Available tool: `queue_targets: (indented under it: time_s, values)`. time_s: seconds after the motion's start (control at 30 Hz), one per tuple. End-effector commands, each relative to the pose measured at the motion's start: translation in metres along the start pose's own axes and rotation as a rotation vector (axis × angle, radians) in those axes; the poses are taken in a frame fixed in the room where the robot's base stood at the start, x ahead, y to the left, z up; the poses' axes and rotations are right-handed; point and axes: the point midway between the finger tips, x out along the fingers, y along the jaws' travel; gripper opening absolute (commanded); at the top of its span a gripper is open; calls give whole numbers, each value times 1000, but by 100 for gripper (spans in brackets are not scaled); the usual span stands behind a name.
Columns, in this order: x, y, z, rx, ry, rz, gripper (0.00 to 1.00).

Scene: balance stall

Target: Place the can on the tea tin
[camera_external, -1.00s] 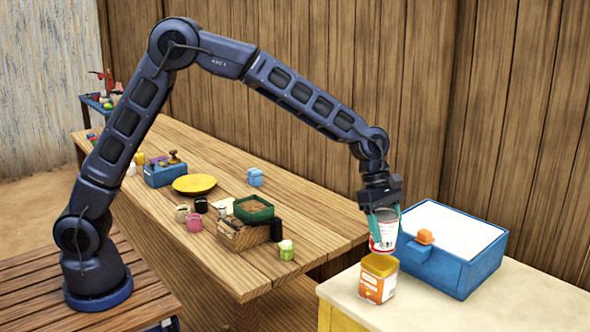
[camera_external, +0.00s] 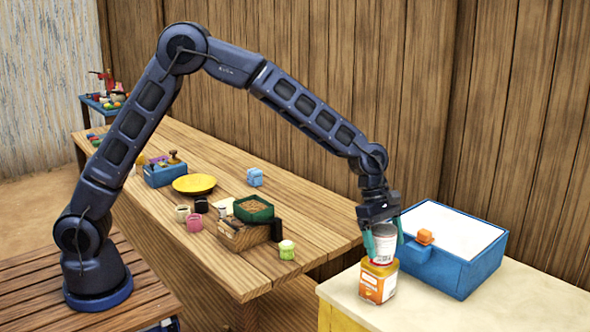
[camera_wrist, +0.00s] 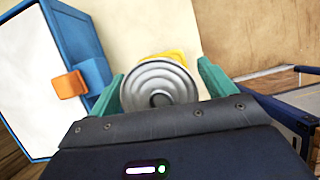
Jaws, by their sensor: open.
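The can (camera_external: 384,243), white with a silver ridged top, stands upright on the orange and yellow tea tin (camera_external: 378,281) at the front of the cream counter. My gripper (camera_external: 386,234) points down over the can, with its teal fingers open on either side of it. In the wrist view the can's round top (camera_wrist: 158,84) sits between the two spread fingers (camera_wrist: 160,92). A yellow edge of the tea tin (camera_wrist: 172,56) shows past the can there. Most of the tin's top is hidden under the can.
A blue box with a white top (camera_external: 455,245) stands right behind the tin, with an orange block (camera_external: 425,237) at its near corner. The cream counter (camera_external: 480,305) is clear to the right. A wooden table (camera_external: 150,215) holds several small items at left.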

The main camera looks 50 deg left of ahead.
Motion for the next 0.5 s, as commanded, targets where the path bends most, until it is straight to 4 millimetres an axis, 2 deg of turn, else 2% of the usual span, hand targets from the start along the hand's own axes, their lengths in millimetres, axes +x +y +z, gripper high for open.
queue_targets:
  time_s: [0.17,0.27,0.5]
  values:
    - [-4,0,2,0,-1,1,83]
    - [-14,1,1,0,-1,3,83]
    - [-58,0,2,0,-2,3,83]
